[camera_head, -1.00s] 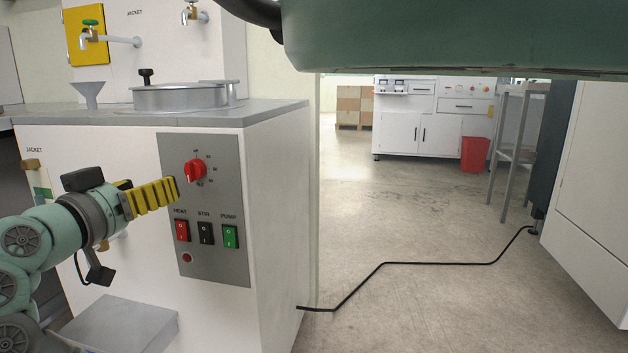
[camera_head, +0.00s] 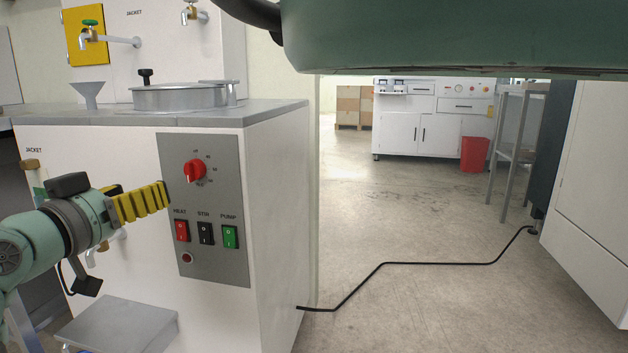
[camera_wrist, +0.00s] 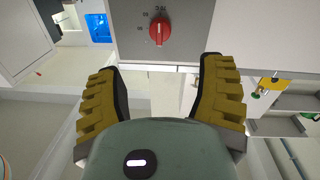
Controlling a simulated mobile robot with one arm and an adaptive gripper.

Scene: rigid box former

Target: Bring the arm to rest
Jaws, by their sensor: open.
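My gripper (camera_head: 140,202) has yellow ribbed fingers and is at the left of the head view, in front of the white machine (camera_head: 90,165). In the wrist view my gripper (camera_wrist: 160,100) is open, with nothing between its fingers. The grey control panel (camera_head: 215,260) carries a red knob (camera_head: 194,172), a red switch (camera_head: 181,231), a black switch (camera_head: 205,233) and a green switch (camera_head: 230,237). The red knob (camera_wrist: 160,31) also shows beyond the fingertips in the wrist view, apart from them.
A grey step-like box (camera_head: 120,325) stands low below my arm. A lidded metal vessel (camera_head: 180,97) and a funnel (camera_head: 88,94) are on the machine's top. A black cable (camera_head: 430,263) lies across the floor at right. The floor (camera_head: 370,190) beyond is largely clear.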

